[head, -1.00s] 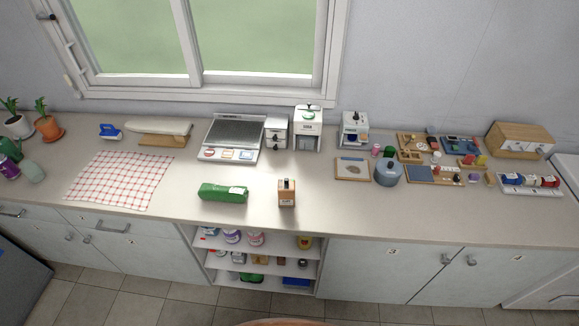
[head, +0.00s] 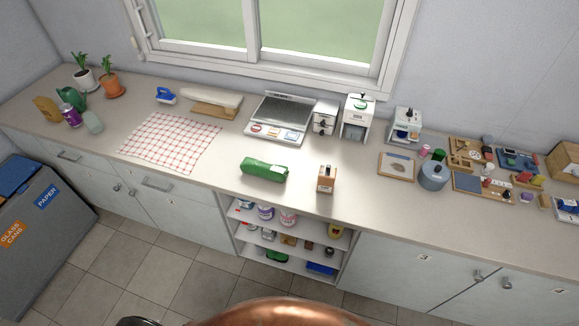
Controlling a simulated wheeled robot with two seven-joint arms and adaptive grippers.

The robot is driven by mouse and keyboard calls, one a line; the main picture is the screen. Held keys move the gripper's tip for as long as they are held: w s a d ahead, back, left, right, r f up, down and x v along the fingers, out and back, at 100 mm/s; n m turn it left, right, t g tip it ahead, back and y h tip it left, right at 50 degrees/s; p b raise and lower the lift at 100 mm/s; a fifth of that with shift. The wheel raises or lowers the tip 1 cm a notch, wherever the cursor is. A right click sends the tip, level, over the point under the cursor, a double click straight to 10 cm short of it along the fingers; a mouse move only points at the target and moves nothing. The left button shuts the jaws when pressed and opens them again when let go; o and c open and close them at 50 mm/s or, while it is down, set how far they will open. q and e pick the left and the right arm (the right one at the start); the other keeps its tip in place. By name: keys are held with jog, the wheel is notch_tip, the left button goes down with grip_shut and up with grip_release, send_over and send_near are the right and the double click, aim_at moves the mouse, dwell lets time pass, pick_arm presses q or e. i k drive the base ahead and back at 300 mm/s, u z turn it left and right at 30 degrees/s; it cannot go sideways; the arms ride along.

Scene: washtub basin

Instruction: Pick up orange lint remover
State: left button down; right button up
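I cannot tell for certain which thing is the orange lint remover. A small upright orange-brown box (head: 326,183) with a dark top stands near the front edge of the counter, right of a green soft case (head: 264,170). It is too small in the picture to identify surely. Several small coloured items lie on wooden boards at the right, also too small to name. Neither of my grippers shows in the head view.
The long counter (head: 225,186) carries a checked cloth (head: 170,141), a mini ironing board (head: 216,101), a grey pot (head: 433,177) and plants at the left. Open shelves (head: 290,226) sit below. A grey bin (head: 42,222) stands at lower left. The tiled floor between looks clear.

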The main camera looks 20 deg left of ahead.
aim_at(326, 179)
jog(key=z, duration=0.05)
jog(key=k, duration=0.5)
jog(key=z, duration=1.7)
jog(key=i, duration=1.5)
jog(key=u, duration=1.9)
